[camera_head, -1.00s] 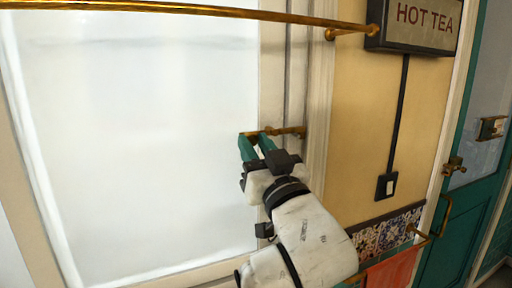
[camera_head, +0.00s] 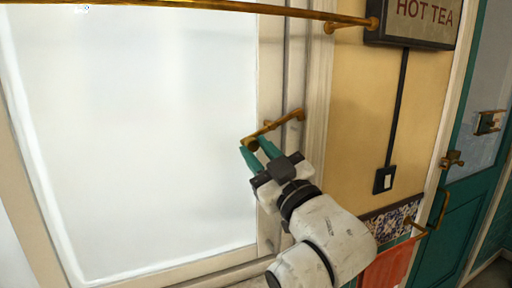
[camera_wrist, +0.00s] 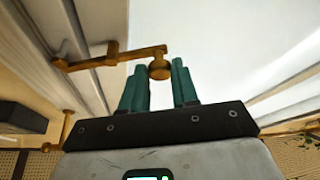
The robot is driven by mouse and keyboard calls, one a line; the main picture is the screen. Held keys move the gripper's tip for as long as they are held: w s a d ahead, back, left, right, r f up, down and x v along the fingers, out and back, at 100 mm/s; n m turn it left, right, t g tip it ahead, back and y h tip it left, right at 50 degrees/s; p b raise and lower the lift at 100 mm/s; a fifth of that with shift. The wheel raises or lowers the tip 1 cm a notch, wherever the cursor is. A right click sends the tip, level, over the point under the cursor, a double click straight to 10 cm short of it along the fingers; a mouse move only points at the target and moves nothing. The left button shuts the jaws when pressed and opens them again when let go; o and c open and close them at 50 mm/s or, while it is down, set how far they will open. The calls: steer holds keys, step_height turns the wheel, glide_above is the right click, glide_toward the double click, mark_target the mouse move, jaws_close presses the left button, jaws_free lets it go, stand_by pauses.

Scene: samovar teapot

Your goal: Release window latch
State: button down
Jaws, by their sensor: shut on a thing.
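The brass window latch (camera_head: 279,124) is mounted on the cream window frame and slants down to the left, ending in a round knob. It also shows in the wrist view (camera_wrist: 95,61), where its knob (camera_wrist: 159,69) sits between the two green fingers. My gripper (camera_head: 257,149) is shut on the latch at its knob end. The fingers also show in the wrist view (camera_wrist: 160,80), one on each side of the knob. The window pane (camera_head: 130,150) is pale and fills the left of the head view. Whether the sash stands off its frame cannot be told.
A brass rail (camera_head: 190,7) crosses the top of the window. Right of the frame are a yellow wall (camera_head: 365,120), a "HOT TEA" sign (camera_head: 424,12), a light switch (camera_head: 384,180) and an orange towel (camera_head: 388,263) hanging below tiles. A teal door (camera_head: 450,230) stands further right.

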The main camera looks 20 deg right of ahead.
steer(key=shift+d+f+n+g+y+b, duration=0.2)
steer(key=shift+f+n+y+b, duration=0.15)
steer(key=shift+n, duration=0.4)
steer(key=shift+d+f+n+g+y+b, duration=0.15)
steer(key=shift+n+y+b, duration=0.2)
steer(key=shift+n, duration=0.35)
steer(key=shift+d+f+n+g+y+b, duration=0.2)
steer(key=shift+n+b, duration=0.25)
steer(key=shift+n, duration=0.3)
steer(key=c, duration=0.9)
jaws_free()
steer(key=shift+o, duration=0.2)
steer(key=shift+s, duration=0.1)
steer(key=p+v, duration=0.4)
steer(key=v, duration=0.6)
steer(key=shift+s+d, duration=0.2)
steer(key=shift+s, duration=0.05)
steer(key=shift+f, duration=0.1)
